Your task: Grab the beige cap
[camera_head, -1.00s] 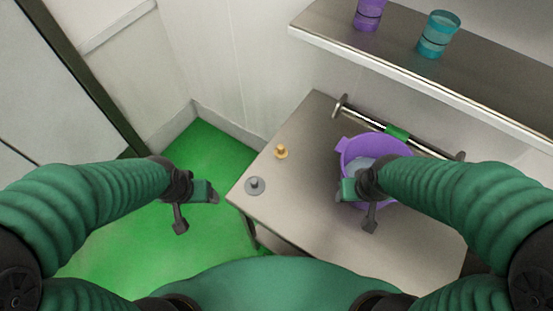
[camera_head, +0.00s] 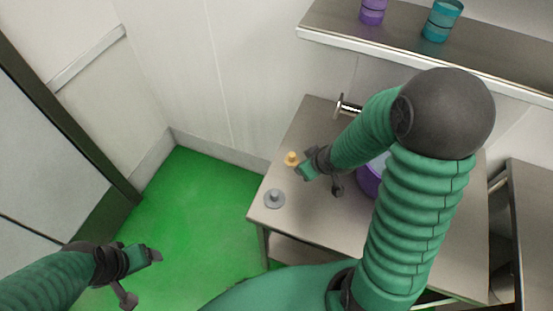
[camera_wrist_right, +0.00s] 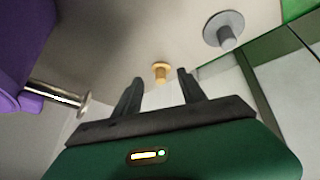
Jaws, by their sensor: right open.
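The beige cap (camera_head: 291,158) is a small knobbed piece standing on the left part of the metal table (camera_head: 300,225). My right gripper (camera_head: 318,178) is just to the right of it in the head view. In the right wrist view the beige cap (camera_wrist_right: 160,72) shows beyond and between the two spread fingers of my right gripper (camera_wrist_right: 160,88), which is open and empty. My left gripper (camera_head: 142,275) hangs over the green floor, away from the table, and its jaws are too small to judge.
A grey cap (camera_head: 274,198) stands near the table's left edge. A purple bucket (camera_head: 369,180) is partly hidden behind my right arm. A shelf (camera_head: 400,55) above holds a purple cup (camera_head: 373,11) and a teal cup (camera_head: 441,22).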

